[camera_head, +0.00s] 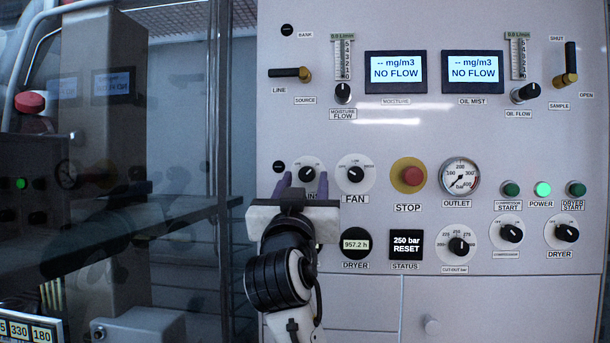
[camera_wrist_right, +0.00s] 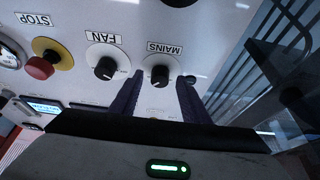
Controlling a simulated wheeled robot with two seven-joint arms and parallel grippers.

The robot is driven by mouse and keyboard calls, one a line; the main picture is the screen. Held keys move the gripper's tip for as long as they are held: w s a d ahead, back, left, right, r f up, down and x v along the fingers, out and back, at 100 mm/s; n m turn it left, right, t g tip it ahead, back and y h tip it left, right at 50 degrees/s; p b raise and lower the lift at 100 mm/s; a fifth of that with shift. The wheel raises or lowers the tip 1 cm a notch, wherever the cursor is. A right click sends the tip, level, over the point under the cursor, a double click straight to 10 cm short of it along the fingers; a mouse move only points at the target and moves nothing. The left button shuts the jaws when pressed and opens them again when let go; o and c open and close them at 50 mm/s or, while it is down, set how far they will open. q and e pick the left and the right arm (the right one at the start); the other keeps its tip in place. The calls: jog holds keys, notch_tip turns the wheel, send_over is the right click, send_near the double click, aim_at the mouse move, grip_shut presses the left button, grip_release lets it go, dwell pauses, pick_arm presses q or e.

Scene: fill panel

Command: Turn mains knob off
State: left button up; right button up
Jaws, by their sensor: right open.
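The mains knob (camera_head: 306,174) is a black knob on a round white plate at the left of the panel. Its label is partly covered by my right gripper in the head view. The right wrist view shows the knob (camera_wrist_right: 158,77) with the word MAINS beside it. My right gripper (camera_head: 302,184) is open, its two purple fingers on either side of the knob. In the right wrist view the knob stands between the fingers (camera_wrist_right: 158,88), with gaps to both; nothing is held. How far the fingertips are from the panel is hard to tell. My left gripper is not in view.
The fan knob (camera_head: 355,174) is just right of the mains knob. Beyond it are the red STOP button (camera_head: 409,175) and the outlet gauge (camera_head: 459,177). A small black round fitting (camera_head: 279,167) is just left. The dryer hour display (camera_head: 356,244) is below right.

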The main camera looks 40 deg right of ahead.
jog(key=shift+w+d+r, duration=0.1)
jog(key=shift+w+d, duration=0.15)
jog(key=shift+d, duration=0.1)
jog(key=c, duration=1.1)
jog(key=shift+o, duration=0.2)
